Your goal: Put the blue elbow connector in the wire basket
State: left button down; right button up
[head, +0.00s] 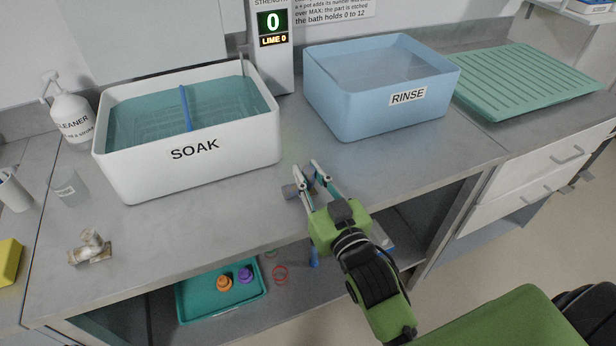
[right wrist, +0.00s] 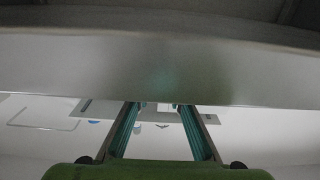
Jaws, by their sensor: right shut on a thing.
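My right gripper (head: 305,178) is over the front part of the counter, between the soak tub and the rinse tub. It is shut on a small dull blue-grey piece (head: 290,190), which looks like the blue elbow connector; the fingers partly cover it. In the right wrist view the fingers (right wrist: 154,106) show, but the held piece is not clear. A wire basket (head: 150,128) shows faintly under the liquid in the white soak tub (head: 240,147), with a blue upright bar (head: 185,108) at its middle. My left gripper is not in view.
A blue rinse tub (head: 375,115) and a green ribbed drain mat (head: 530,80) stand at right. A cleaner bottle (head: 72,118), a clear cup (head: 70,188) and a beige-and-brown fitting (head: 90,246) are at left. A teal tray (head: 190,305) is on the lower shelf.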

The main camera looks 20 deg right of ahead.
jog(key=shift+s+r, duration=0.15)
jog(key=o, duration=0.9)
jog(key=shift+f, duration=0.2)
